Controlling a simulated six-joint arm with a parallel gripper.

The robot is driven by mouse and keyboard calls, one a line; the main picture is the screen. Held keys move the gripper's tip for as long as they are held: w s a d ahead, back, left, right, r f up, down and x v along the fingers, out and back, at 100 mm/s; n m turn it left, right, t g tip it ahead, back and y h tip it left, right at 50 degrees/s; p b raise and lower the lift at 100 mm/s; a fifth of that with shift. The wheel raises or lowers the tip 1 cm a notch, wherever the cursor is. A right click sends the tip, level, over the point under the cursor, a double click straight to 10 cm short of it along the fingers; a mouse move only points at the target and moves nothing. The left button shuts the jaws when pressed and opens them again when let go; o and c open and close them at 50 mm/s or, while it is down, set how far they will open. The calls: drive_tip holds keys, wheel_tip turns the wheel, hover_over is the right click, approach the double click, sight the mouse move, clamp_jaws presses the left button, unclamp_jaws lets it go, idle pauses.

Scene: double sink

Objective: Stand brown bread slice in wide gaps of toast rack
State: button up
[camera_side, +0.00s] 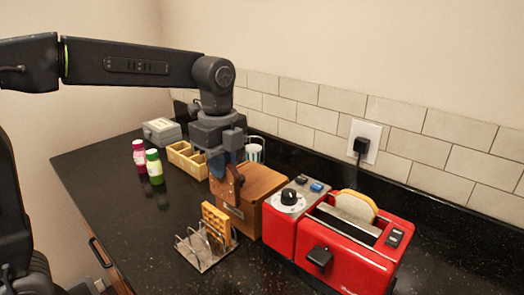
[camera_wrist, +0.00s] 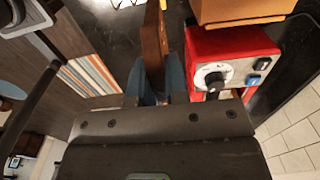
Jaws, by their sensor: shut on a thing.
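My gripper (camera_side: 226,160) is shut on the brown bread slice (camera_side: 231,188), which hangs upright below the fingers. In the wrist view the slice (camera_wrist: 152,45) shows nearly edge-on between the blue fingers (camera_wrist: 155,85). The metal toast rack (camera_side: 203,250) stands on the dark counter, below and a little in front of the slice. A golden waffle-like slice (camera_side: 216,222) stands upright in it at its right side. The held slice is above and apart from the rack. In the side view it overlaps the wooden box behind it. The lower fingertips are partly hidden by the slice.
The wooden box (camera_side: 262,187) stands close behind the rack. A red toaster (camera_side: 345,255) with a pale slice (camera_side: 355,207) on top is to the right. Counter left of the rack is clear.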

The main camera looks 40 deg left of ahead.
drive_tip(key=s+a+f, duration=0.5)
drive_tip(key=s, duration=0.2)
drive_tip(key=shift+w+d+f, duration=0.1)
drive_tip(key=shift+f, duration=2.1)
drive_tip(key=shift+d+f, duration=0.1)
drive_tip(key=shift+f, duration=2.1)
drive_tip(key=o, duration=0.8)
drive_tip(key=shift+o, duration=0.5)
drive_tip(key=shift+o, duration=1.1)
drive_tip(key=shift+r, duration=0.15)
